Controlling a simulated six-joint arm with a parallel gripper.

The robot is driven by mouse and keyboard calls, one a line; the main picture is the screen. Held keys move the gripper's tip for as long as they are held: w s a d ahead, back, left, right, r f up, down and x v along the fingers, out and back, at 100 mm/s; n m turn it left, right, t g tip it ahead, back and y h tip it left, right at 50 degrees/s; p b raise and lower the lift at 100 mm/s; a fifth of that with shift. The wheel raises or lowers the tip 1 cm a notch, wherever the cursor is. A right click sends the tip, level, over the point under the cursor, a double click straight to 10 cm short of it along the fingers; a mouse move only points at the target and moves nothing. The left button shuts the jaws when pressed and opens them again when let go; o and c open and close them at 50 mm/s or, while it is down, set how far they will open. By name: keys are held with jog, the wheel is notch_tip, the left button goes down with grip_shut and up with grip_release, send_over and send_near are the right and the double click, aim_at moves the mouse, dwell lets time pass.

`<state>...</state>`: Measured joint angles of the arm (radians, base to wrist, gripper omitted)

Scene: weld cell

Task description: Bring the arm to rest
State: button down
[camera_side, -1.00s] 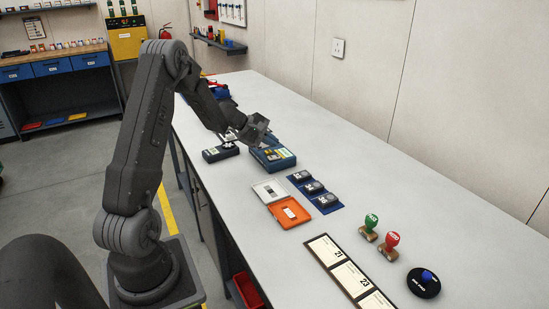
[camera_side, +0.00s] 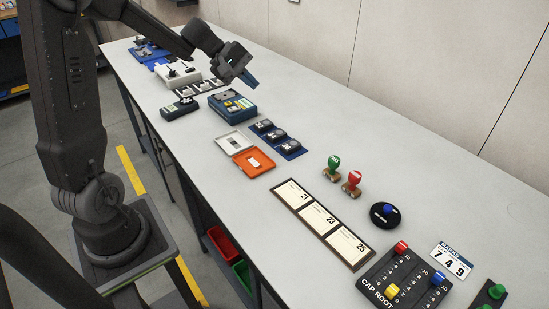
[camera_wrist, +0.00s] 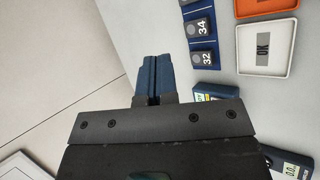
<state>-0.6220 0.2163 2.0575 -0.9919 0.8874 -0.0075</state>
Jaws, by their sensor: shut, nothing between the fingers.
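My gripper (camera_side: 249,80) hangs above the bench top (camera_side: 330,135), just above and right of a blue instrument (camera_side: 232,106) in the side view. Its dark blue fingers also show in the wrist view (camera_wrist: 152,68), pressed together with nothing between them. My arm reaches over the bench from the left, and the gripper is apart from everything below it.
A blue strip with grey blocks (camera_side: 278,138), a white tray (camera_side: 235,142) and an orange tray (camera_side: 254,161) lie in front. Stamps (camera_side: 333,168), number cards (camera_side: 320,222) and a slider box (camera_side: 408,275) stand nearer. The bench beside the wall is clear.

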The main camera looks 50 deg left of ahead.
jog(key=s+d+r+m+g+y, duration=0.1)
jog(key=s+d+r+m, duration=0.25)
jog(key=s+d, duration=0.35)
jog(key=s+d+r+m+g+y, duration=0.1)
jog(key=s+d+r+m, duration=0.1)
jog(key=s+d+m, duration=0.45)
jog(key=s+d+m+y, duration=0.3)
jog(key=s+d+m, duration=0.1)
jog(key=s, duration=0.4)
jog(key=shift+s+d+f+m+t, duration=0.2)
jog(key=shift+d+f+m+t, duration=0.15)
jog(key=shift+f+m+t, duration=0.1)
dwell(1.0)
